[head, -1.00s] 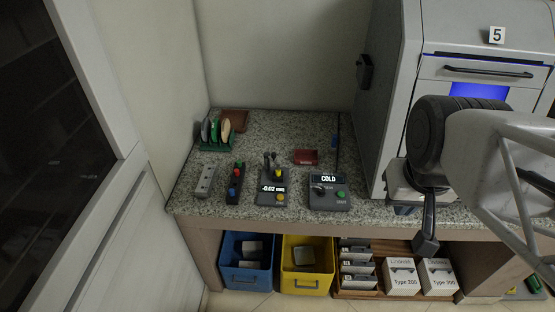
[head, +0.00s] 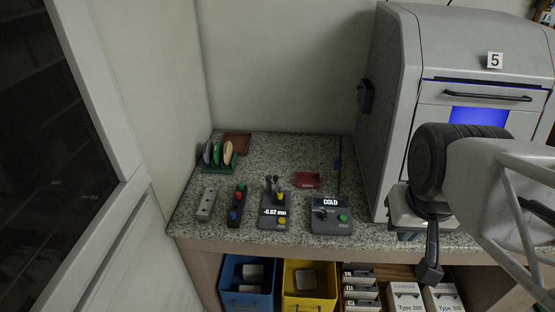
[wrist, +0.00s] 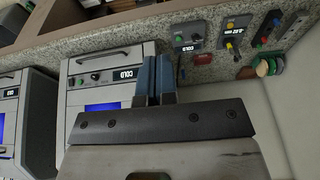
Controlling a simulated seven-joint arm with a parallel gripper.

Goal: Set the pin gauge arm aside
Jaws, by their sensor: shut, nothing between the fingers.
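The gauge (head: 273,207) stands on the speckled counter, with a display reading "-0.02 mm", an upright dark piece and a yellow part on top. Which part is the pin gauge arm is too small to tell. The gauge also shows in the wrist view (wrist: 237,30), upside down near the top. My gripper, with two blue-grey fingers (wrist: 154,72), is shut and empty, well apart from the gauge. In the head view it hangs at the right, in front of the large grey machine, its fingers hard to make out.
A control box reading "COLD" (head: 331,214) stands right of the gauge; a button box (head: 238,206) and a grey block (head: 207,204) stand left. Behind are a red tray (head: 307,180) and a green rack (head: 219,167). The grey machine (head: 480,60) bounds the right. Bare counter (head: 275,150) shows behind.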

